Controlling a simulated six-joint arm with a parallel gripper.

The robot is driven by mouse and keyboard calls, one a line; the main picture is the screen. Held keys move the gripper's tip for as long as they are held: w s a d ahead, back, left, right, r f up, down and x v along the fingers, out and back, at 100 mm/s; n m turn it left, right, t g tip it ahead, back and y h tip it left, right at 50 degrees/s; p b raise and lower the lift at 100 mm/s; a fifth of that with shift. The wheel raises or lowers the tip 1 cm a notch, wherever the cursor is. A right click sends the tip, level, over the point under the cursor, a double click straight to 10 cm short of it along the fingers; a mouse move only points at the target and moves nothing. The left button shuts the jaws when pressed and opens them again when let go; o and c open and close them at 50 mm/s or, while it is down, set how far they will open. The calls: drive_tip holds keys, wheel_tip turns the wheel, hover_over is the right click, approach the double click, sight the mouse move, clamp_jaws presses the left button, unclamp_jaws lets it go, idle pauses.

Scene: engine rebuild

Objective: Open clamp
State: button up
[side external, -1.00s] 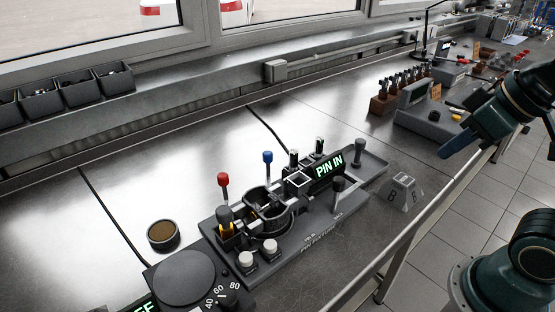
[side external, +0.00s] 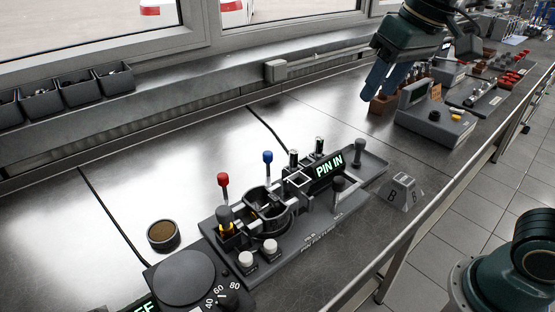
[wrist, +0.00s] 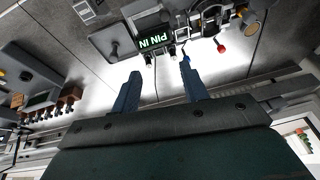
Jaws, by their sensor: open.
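The dark grey fixture (side external: 310,228) sits on the steel bench, with a lit "PIN IN" display (side external: 329,166) at its back. A red-knobbed lever (side external: 223,181) and a blue-knobbed lever (side external: 267,158) stand upright around a round black holder (side external: 268,205). I cannot tell which part is the clamp. My gripper (side external: 373,90) is open and empty, in the air above the bench behind and right of the fixture. In the wrist view my gripper (wrist: 160,85) shows two separated blue fingers. The red knob (wrist: 221,48) and the display (wrist: 154,42) lie beyond them.
A grey device (side external: 435,120) and a brown block with several tools (side external: 383,104) stand at the back right. A round dial unit (side external: 184,275) is at the front left. The bench behind the fixture is mostly clear.

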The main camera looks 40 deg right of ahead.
drive_tip(key=w+a+g, duration=0.2)
drive_tip(key=w+a, duration=0.6)
drive_tip(key=w, duration=0.4)
drive_tip(key=m+g, duration=0.2)
hover_over(222, 175)
wheel_tip(222, 175, down, 7)
drive_tip(key=shift+f+h, duration=0.1)
drive_tip(key=shift+h, duration=0.2)
drive_tip(key=shift+f, duration=0.1)
drive_tip(key=shift+f, duration=6.8)
drive_tip(key=shift+c, duration=0.2)
clamp_jaws()
